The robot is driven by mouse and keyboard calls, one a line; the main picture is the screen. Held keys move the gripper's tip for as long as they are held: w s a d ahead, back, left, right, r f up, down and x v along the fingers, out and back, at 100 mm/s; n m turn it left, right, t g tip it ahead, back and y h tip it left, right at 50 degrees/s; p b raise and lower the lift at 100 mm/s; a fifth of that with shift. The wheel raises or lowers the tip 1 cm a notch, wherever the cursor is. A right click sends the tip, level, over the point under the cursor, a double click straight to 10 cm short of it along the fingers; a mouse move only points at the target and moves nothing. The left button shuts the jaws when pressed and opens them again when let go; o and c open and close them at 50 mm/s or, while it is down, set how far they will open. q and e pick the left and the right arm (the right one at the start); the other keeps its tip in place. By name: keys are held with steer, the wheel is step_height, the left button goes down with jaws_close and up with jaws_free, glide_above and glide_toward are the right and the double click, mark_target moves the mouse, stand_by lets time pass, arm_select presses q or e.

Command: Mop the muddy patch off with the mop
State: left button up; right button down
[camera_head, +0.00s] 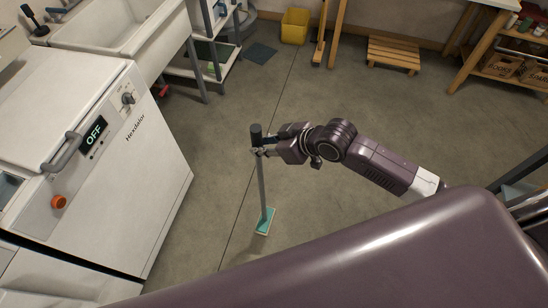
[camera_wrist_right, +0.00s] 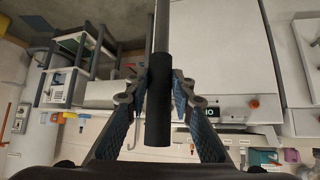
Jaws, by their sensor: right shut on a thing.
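My right gripper (camera_head: 262,146) is shut on the black grip of the mop (camera_head: 262,185) in the head view. The mop stands nearly upright, with its grey shaft running down to a flat teal head (camera_head: 265,221) on or very near the floor. In the right wrist view the two blue-padded fingers (camera_wrist_right: 158,95) sit on either side of the black mop grip (camera_wrist_right: 158,110). I see no clear muddy patch on the visible floor; my own body hides the floor at the lower right. My left gripper is not in view.
A white machine (camera_head: 130,150) reading OFF stands at the left, beside a white sink (camera_head: 120,25). The grey concrete floor (camera_head: 330,95) in the middle is clear.

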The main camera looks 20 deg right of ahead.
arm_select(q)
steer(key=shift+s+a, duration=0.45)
arm_select(e)
steer(key=d+f, duration=0.3)
steer(key=f, duration=0.4)
steer(key=shift+s+f, duration=0.2)
steer(key=shift+s, duration=0.15)
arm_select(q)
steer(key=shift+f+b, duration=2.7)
arm_select(e)
step_height(320, 180, down, 7)
steer(key=shift+d, duration=0.1)
arm_select(q)
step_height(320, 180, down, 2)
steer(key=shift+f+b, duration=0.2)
steer(key=shift+b, duration=1)
arm_select(e)
step_height(320, 180, down, 3)
steer(key=shift+r, duration=0.1)
